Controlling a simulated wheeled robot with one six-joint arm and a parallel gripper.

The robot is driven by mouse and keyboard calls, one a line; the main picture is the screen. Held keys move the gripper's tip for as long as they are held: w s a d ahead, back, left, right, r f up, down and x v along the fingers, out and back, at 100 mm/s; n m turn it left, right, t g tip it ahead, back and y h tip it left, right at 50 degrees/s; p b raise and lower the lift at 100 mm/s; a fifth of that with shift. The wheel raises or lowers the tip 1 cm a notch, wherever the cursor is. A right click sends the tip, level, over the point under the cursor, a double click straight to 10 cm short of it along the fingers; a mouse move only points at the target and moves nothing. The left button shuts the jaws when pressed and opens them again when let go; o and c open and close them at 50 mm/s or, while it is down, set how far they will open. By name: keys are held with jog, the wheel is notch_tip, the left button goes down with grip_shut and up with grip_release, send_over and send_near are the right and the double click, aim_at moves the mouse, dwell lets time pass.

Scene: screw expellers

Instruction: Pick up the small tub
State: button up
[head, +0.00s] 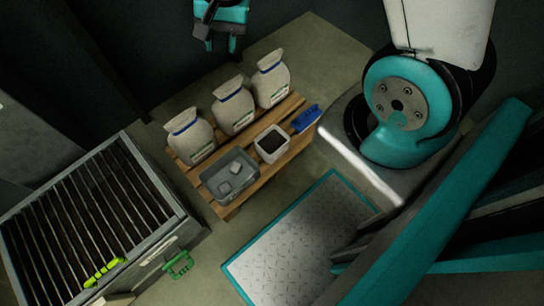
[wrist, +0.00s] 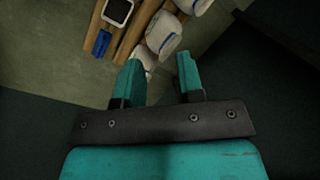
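The small tub (head: 272,144) is white and squarish with dark contents. It stands upright on a wooden pallet (head: 226,213), between a grey bin and a blue object. The tub also shows at the top edge of the wrist view (wrist: 118,11), partly cut off. My gripper (head: 221,48) is at the top of the head view, beyond the sacks and well apart from the tub. In the wrist view its two teal fingers (wrist: 158,62) are spread with nothing held between them.
Several pale sacks, including a middle one (head: 233,106), stand along the pallet's far side. The grey bin (head: 213,186) holds small blocks. The blue object (head: 306,118) lies right of the tub. A slatted machine (head: 90,215) stands left; a teal-edged plate (head: 295,245) lies in front.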

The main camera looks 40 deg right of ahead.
jog(key=w+d+f+m+b, duration=0.1)
jog(key=d+f+m+b, duration=0.15)
jog(key=f, duration=0.65)
jog(key=w+d+f+m+b, duration=0.15)
jog(key=f+b, duration=0.25)
jog(key=f, duration=0.4)
jog(key=m+h+b, duration=0.2)
jog(key=m+b, duration=0.3)
jog(key=b, duration=0.3)
send_near(264, 132)
jog(key=shift+g, duration=0.3)
jog(key=f+b, duration=0.3)
jog(key=f, duration=0.1)
jog(key=f+b, duration=0.8)
jog(key=f, duration=0.1)
jog(key=shift+w+f, duration=0.1)
jog(key=shift+w, duration=0.2)
grip_shut()
